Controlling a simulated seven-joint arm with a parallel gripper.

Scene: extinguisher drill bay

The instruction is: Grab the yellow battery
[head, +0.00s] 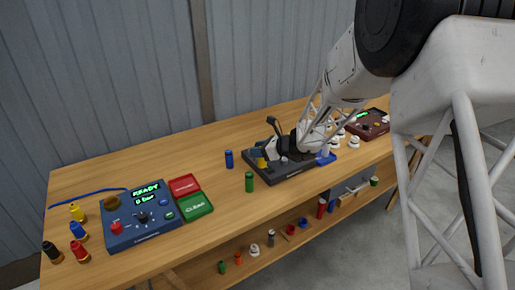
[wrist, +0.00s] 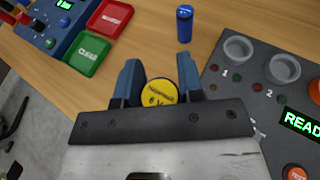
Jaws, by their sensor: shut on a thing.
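The yellow battery (wrist: 159,94) is between the two blue fingers of my gripper (wrist: 158,72) in the wrist view, its round labelled end facing the camera. The fingers are shut on it. In the head view a bit of the yellow battery (head: 261,163) shows at my gripper (head: 262,156), beside the dark tester. I cannot tell whether the battery touches the table.
The dark tester (wrist: 255,90) has numbered round sockets and lies close right of my gripper. A red tray (head: 185,186) and a green tray (head: 195,207) sit beside a blue control box (head: 143,217). Coloured fittings (head: 77,231) stand far left.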

